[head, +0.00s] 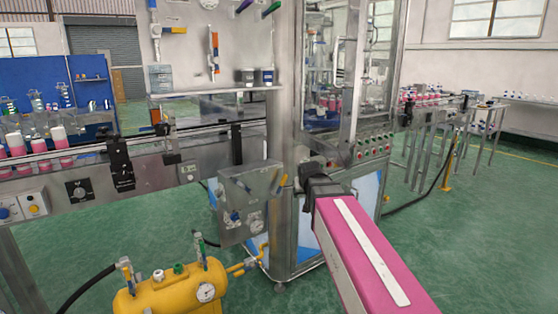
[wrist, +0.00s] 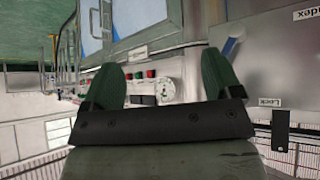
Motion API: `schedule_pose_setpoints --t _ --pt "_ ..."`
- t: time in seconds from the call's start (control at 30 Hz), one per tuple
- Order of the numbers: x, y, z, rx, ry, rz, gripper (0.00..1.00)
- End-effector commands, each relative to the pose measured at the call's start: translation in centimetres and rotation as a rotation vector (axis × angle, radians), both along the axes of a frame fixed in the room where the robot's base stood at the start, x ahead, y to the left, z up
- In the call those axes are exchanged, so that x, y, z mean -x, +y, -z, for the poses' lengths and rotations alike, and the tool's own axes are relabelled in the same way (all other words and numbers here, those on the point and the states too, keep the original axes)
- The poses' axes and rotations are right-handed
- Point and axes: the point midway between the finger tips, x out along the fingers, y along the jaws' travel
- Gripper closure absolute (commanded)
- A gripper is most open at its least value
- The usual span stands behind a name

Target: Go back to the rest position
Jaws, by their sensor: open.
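My gripper (wrist: 161,68) shows in the wrist view with its two green fingers spread apart and nothing between them. In the head view my pink arm reaches in from the lower right, and its dark end (head: 312,180) is in front of the crimping machine's metal column (head: 281,120). The wrist view is turned on its side. Beyond the fingers it shows a panel with red and green buttons (wrist: 140,76) and a round dial. A blue-handled lever (wrist: 230,46) and a "Lock" label (wrist: 269,102) are to the right of the fingers. I cannot tell the exact gap to the panel.
A grey control box with a gauge (head: 250,205) hangs left of my arm. A yellow air tank (head: 170,293) stands at the lower left. A conveyor (head: 155,168) carries several pink bottles at left. Green floor (head: 480,240) is open on the right.

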Motion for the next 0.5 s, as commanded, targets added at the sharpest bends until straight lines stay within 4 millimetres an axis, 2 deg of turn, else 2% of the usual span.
schedule_pose_setpoints --t 0.03,0.2,0.5 --pt "1.3 -0.9 2.3 0.003 0.050 0.007 0.16" --pt "5.2 -3.2 8.9 0.001 0.212 0.023 0.16" --pt "13.5 -6.5 18.8 -0.020 0.495 0.046 0.16"
